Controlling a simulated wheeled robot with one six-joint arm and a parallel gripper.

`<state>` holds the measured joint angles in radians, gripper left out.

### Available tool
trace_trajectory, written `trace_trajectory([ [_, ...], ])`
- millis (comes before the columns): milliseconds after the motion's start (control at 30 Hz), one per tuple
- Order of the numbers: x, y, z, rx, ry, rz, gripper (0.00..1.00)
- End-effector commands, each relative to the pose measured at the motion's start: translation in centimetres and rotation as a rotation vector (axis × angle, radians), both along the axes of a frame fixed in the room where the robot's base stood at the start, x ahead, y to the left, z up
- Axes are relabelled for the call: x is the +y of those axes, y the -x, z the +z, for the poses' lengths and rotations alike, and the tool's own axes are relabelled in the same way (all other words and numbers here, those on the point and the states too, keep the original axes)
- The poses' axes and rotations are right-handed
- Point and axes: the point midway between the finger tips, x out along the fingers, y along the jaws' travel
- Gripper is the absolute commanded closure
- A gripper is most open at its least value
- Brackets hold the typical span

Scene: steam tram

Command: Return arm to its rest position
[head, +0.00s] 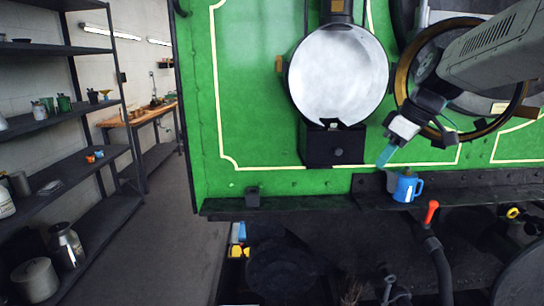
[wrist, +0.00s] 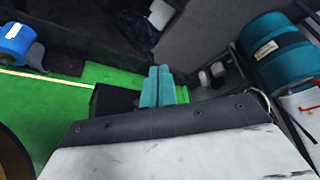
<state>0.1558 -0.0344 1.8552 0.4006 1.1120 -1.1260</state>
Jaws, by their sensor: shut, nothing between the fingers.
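My arm reaches in from the right in the head view, in front of the green tram body (head: 255,110). My gripper (head: 384,157) hangs at its end with teal fingers pointing down and to the left, above the dark ledge. In the wrist view my gripper (wrist: 158,88) shows its two teal fingers side by side, shut, with nothing between them.
A round pale lamp (head: 340,75) and a brass-rimmed ring (head: 402,85) are close to my arm. A red-handled lever (head: 431,212) stands below the ledge. Dark shelves (head: 75,130) with several containers line the left. The grey floor (head: 160,240) between is clear.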

Motion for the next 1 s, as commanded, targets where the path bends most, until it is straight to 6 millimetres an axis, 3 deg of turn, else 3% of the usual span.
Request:
trace_trajectory([
  [33,0.3,2.9,-0.8,0.072,-0.003,-0.101,1.0],
  [300,1.2,19.8,-6.3,0.362,0.072,-0.675,1.0],
  [400,1.2,25.1,-8.2,0.387,0.115,-0.807,1.0],
  [500,1.1,29.0,-9.8,0.378,0.147,-0.861,1.0],
  [667,1.2,31.8,-10.6,0.332,0.162,-0.837,1.0],
  [1000,1.7,32.0,-9.9,0.296,0.15,-0.821,1.0],
])
